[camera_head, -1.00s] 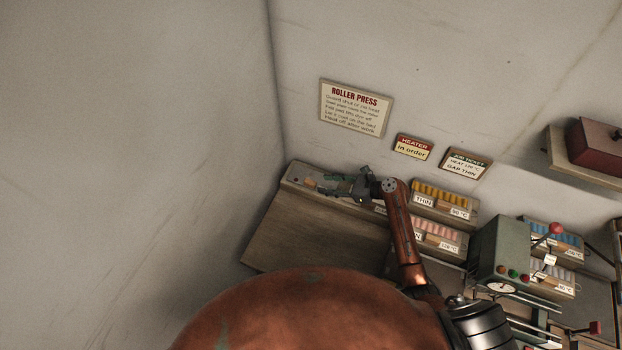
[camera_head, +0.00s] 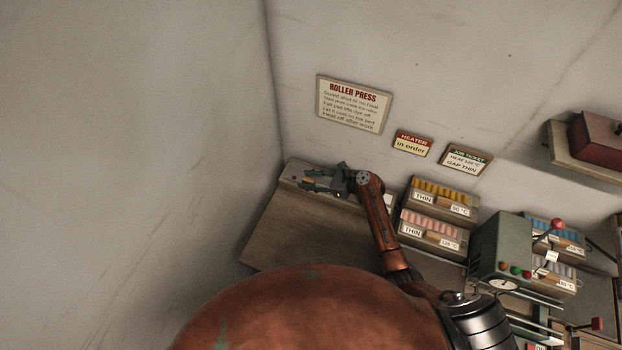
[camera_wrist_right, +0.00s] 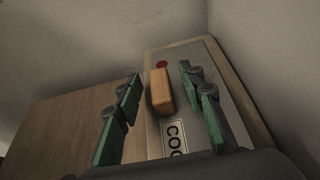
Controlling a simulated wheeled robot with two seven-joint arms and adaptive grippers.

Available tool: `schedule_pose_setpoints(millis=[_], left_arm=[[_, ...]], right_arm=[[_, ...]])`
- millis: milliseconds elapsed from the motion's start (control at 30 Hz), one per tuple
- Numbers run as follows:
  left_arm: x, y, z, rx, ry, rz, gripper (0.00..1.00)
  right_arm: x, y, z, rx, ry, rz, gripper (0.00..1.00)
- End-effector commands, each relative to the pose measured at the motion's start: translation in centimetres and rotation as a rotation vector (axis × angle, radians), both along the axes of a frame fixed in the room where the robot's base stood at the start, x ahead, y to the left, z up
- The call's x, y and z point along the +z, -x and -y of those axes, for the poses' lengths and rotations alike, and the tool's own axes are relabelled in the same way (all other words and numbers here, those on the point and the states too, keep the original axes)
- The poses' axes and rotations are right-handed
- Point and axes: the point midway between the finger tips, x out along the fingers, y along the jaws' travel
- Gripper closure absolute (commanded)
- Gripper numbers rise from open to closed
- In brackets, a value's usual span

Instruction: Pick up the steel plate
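A flat grey metal plate (camera_wrist_right: 205,75) lies on the wooden bench in the right wrist view. It bears a tan block like a handle (camera_wrist_right: 161,92), a red dot (camera_wrist_right: 161,65) and a white label (camera_wrist_right: 174,138) that reads "COO", the rest hidden. In the head view the grey plate (camera_head: 294,172) is at the bench's back left corner, partly covered by my right gripper (camera_head: 318,181). My right gripper also shows in the wrist view (camera_wrist_right: 160,82), its green fingers open on either side of the tan block, not visibly gripping it. My left gripper is not in view.
The wooden bench (camera_head: 290,235) is bare in front of the plate. Walls close in behind and left. Racks of yellow (camera_head: 442,192) and pink (camera_head: 430,222) rolls stand right of my arm, then a grey-green machine (camera_head: 498,245) with a red-knobbed lever.

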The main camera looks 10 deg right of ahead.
Motion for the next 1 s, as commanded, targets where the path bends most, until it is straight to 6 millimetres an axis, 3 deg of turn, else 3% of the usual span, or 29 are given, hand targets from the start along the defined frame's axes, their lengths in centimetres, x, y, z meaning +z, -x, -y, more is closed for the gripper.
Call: schedule_pose_setpoints(millis=[100,600,1000], left_arm=[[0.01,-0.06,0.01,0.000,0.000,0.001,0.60],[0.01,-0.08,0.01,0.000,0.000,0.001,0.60],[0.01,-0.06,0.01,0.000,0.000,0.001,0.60]], right_arm=[[0.00,0.02,0.03,0.000,0.000,0.000,0.65],[-0.01,0.04,0.04,0.000,-0.001,-0.001,1.00],[0.13,-0.03,0.02,-0.001,-0.001,0.001,1.00]])
